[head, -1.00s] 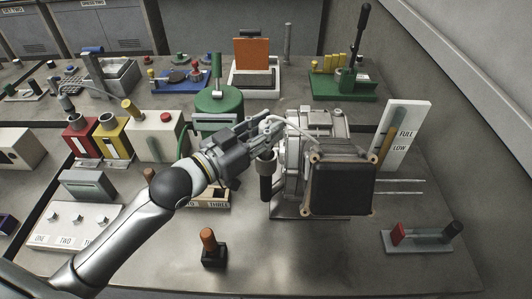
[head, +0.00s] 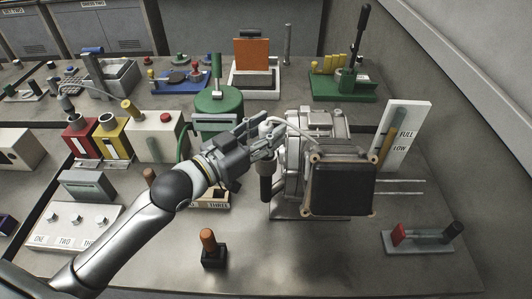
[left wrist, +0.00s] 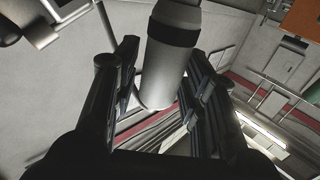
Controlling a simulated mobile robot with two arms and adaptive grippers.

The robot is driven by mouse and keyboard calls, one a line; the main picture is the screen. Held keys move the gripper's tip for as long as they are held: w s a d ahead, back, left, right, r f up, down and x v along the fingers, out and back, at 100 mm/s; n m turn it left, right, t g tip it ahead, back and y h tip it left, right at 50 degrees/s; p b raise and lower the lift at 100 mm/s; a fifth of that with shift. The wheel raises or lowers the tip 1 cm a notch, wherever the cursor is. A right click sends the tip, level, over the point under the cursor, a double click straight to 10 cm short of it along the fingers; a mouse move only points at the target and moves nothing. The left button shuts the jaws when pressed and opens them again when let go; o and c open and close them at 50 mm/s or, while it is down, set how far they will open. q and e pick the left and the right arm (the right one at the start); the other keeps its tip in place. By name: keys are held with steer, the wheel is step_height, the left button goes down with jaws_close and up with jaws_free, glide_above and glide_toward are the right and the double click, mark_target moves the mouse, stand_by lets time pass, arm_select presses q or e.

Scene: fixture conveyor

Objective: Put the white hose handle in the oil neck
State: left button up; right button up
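The white hose handle (head: 265,129) is upright near the middle of the head view, left of the engine-like block (head: 303,160). A pale hose (head: 293,127) curves from its top towards the block. Below it are a grey collar and a black cylinder (head: 266,188); I cannot tell which part is the oil neck or how deep the handle sits. My left gripper (head: 268,142) has its fingers around the handle area. In the left wrist view a pale cylinder with a dark band (left wrist: 168,60) stands between the spread fingers; contact is unclear. My right gripper is out of view.
A dark square radiator-like part (head: 340,188) stands right of the handle. A green drum (head: 218,103) is behind my left gripper. A gauge board (head: 408,125) stands at the right. An orange-topped knob (head: 208,240) stands in front, with bare bench to its right.

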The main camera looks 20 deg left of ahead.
arm_select(q)
steer(key=shift+o, duration=0.4)
steer(key=shift+s, duration=0.1)
steer(key=v, duration=0.7)
steer(key=shift+s+a+r, duration=0.1)
steer(key=shift+s+a, duration=0.05)
